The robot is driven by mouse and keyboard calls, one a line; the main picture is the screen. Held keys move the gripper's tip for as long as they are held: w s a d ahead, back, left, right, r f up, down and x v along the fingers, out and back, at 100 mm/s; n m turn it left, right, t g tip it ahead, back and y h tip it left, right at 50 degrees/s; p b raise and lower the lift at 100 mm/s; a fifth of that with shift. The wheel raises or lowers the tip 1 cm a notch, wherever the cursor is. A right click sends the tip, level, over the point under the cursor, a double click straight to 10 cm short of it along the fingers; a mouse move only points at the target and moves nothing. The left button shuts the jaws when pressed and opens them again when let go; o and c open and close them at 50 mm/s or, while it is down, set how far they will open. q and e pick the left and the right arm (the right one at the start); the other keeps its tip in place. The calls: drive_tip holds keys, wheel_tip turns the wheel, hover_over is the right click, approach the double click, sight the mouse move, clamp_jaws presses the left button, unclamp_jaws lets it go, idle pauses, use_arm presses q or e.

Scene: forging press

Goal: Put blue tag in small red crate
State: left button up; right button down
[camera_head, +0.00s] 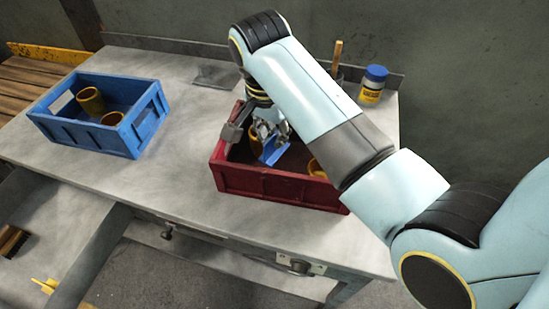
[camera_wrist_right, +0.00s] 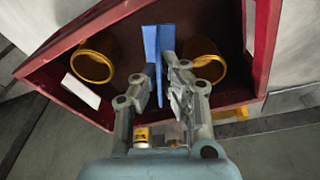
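The blue tag (camera_head: 274,151) is between the fingertips of my right gripper (camera_head: 271,136), which looks shut on it. In the right wrist view the blue tag (camera_wrist_right: 157,48) stands out past the fingertips (camera_wrist_right: 163,78). The red crate (camera_head: 275,186) is on the grey workbench, and the tag is over its open inside. I cannot tell whether the tag touches the crate floor. My right forearm hides the crate's far right part. My left gripper is not in view.
A blue-lidded jar (camera_head: 372,86) stands behind the crate. The bench (camera_head: 175,165) between the crates is clear.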

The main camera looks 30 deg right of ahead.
sight(275, 151)
wheel_tip(275, 151, down, 4)
drive_tip(key=shift+r, duration=0.1)
wheel_tip(275, 151, down, 4)
drive_tip(key=shift+r, duration=0.15)
drive_tip(key=shift+f, duration=0.3)
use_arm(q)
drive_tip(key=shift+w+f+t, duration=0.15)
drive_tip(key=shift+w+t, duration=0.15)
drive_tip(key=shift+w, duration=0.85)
use_arm(e)
drive_tip(key=shift+f, duration=0.15)
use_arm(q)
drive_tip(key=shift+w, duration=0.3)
use_arm(e)
drive_tip(key=c, duration=1.5)
unclamp_jaws()
